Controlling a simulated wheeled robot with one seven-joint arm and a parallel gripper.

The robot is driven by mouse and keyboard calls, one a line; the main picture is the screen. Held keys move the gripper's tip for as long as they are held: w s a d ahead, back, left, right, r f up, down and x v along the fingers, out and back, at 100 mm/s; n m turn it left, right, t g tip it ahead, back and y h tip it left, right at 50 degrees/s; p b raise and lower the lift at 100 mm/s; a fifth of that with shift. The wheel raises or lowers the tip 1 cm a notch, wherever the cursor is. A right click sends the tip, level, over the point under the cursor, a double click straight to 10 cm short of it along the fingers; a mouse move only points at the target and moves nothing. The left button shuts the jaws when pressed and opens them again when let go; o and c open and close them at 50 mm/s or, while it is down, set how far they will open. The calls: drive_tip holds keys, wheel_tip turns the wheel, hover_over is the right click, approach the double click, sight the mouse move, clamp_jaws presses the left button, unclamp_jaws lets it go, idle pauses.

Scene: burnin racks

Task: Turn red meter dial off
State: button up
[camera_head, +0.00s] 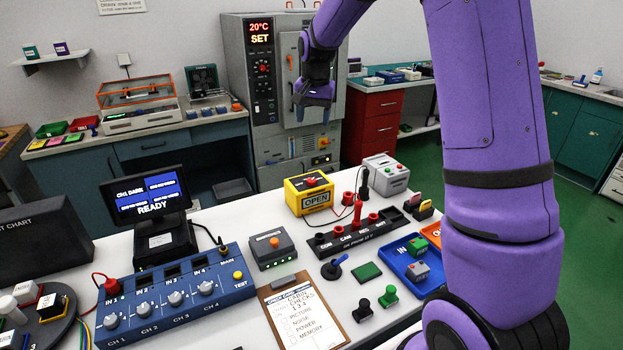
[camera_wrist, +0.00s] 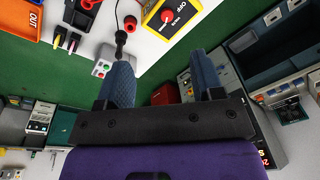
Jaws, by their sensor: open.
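A yellow box meter (camera_head: 294,200) with a red dial (camera_head: 311,181) on its top face sits on the white bench, its display reading OPEN. In the wrist view the meter (camera_wrist: 152,13) is at the top edge, partly cut off, with its red dial (camera_wrist: 167,16) in sight. I cannot tell the dial's exact setting. My gripper (camera_wrist: 162,76) is open and empty, its two dark blue fingers apart. In the head view my gripper (camera_head: 313,108) hangs in the air above and behind the meter, not touching it.
A black strip with red posts (camera_head: 350,232) and an upright red probe stands beside the meter. A grey box with buttons (camera_head: 386,174) is to its right. A blue channel panel (camera_head: 176,297), clipboard (camera_head: 300,317) and blue tray (camera_head: 404,262) crowd the bench. A tall grey oven (camera_head: 262,98) stands behind.

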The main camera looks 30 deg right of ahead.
sight(312, 180)
drive_tip(key=w+d+f+m, duration=0.1)
drive_tip(key=w+f, duration=0.2)
drive_tip(key=f, duration=0.5)
drive_tip(key=w+d+f+g, duration=0.1)
drive_tip(key=w+f, duration=0.1)
drive_tip(key=f, duration=0.7)
drive_tip(key=w+d+f+m, duration=0.1)
drive_tip(key=w+d+f, duration=0.1)
drive_tip(key=f, duration=0.6)
drive_tip(key=shift+w+f+m, duration=0.3)
drive_tip(key=shift+w+f, duration=0.05)
drive_tip(key=shift+w, duration=0.5)
drive_tip(key=c, duration=0.9)
